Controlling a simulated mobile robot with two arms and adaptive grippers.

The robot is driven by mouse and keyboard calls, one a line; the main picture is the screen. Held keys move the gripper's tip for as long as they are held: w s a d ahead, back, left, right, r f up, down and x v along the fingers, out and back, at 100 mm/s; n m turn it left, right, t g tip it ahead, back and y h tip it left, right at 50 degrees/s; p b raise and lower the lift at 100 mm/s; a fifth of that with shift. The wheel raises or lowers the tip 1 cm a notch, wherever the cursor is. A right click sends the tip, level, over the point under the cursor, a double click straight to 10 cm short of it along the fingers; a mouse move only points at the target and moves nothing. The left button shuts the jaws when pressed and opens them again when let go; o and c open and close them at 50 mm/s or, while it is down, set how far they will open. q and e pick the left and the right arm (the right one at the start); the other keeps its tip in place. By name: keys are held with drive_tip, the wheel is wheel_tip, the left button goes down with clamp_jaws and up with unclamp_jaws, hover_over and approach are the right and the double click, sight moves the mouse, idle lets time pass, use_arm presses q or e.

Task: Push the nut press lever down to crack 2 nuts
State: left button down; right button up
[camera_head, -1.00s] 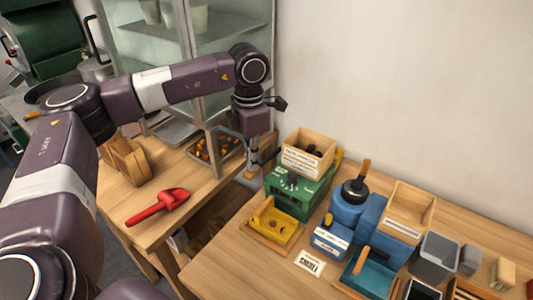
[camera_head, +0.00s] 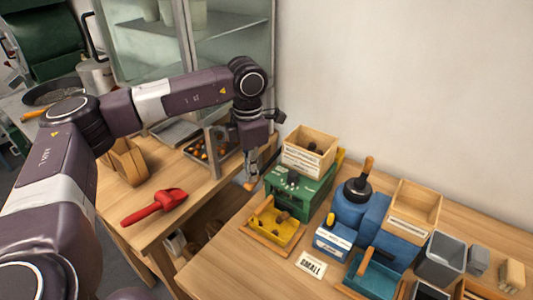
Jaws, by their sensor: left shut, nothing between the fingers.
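A blue machine (camera_head: 345,212) with a black knob and an upright wooden handle (camera_head: 367,168) stands on the right-hand table; this looks like the press and its lever. Left of it is a green machine (camera_head: 300,190) with a wooden box of dark nuts (camera_head: 310,150) on top. A yellow tray (camera_head: 270,228) sits in front of the green machine with brown pieces in it, too small to identify surely. My left gripper (camera_head: 250,181) points down, shut and empty, just left of the green machine and apart from the blue machine's handle. My right gripper is out of view.
A wooden box (camera_head: 413,208), a teal tray (camera_head: 372,280) and a grey bin (camera_head: 440,258) crowd the right-hand table. A "SMALL" card (camera_head: 311,266) lies in front. A red scoop (camera_head: 155,205) lies on the left table. A gap separates the tables.

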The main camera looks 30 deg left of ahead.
use_arm(q)
drive_tip(key=shift+s+f, duration=0.1)
drive_tip(key=shift+f+b, duration=0.3)
drive_tip(key=shift+f, duration=0.05)
wheel_tip(320, 180, up, 10)
drive_tip(key=w+p, duration=0.1)
drive_tip(key=p, duration=0.5)
drive_tip(key=shift+f, duration=0.1)
idle(0.3)
wheel_tip(320, 180, up, 5)
drive_tip(key=p, duration=0.3)
drive_tip(key=shift+p, duration=0.35)
drive_tip(key=shift+s, duration=0.1)
